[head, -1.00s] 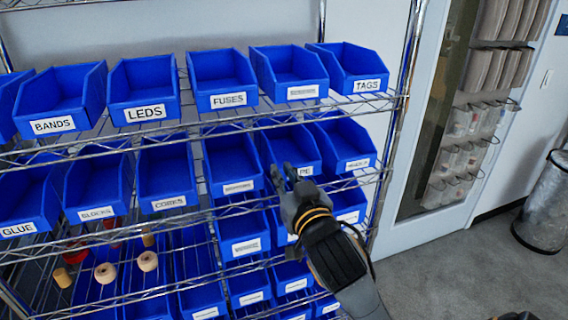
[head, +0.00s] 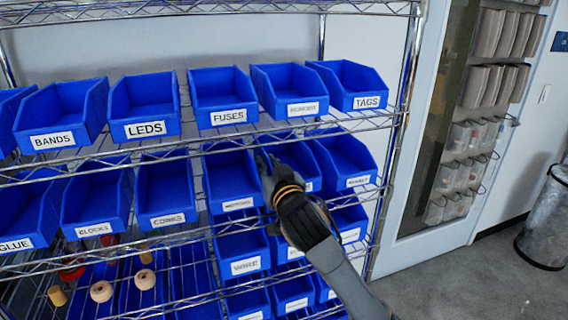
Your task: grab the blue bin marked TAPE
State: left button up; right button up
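A blue bin (head: 297,158) is on the middle shelf, second from the right. My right gripper covers most of its label, so I cannot read the word now; a moment ago the label's end looked like "PE". My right gripper (head: 266,164) is at the front left side of this bin, by the gap to the bin on its left. Its fingers are small and dark against the bin. I cannot tell whether they touch the bin or how far apart they are. My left gripper is not in view.
Blue bins stand close on both sides: one (head: 231,172) to the left and one (head: 344,157) to the right. The upper shelf holds bins marked LEDS (head: 145,102), FUSES (head: 222,92) and TAGS (head: 348,82). A wire shelf upright (head: 403,95) stands at the right.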

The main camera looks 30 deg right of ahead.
grip_shut()
jog(key=shift+r, duration=0.45)
jog(key=r, duration=0.1)
jog(key=r+b, duration=0.1)
jog(key=shift+s+r, duration=0.2)
jog(key=shift+r, duration=0.2)
jog(key=b+v, duration=0.1)
jog(key=v, duration=0.6)
jog(key=shift+s+f, duration=0.1)
jog(key=shift+f, duration=0.05)
jog(key=p+v, duration=1)
jog(key=p, duration=0.6)
jog(key=shift+s, duration=0.25)
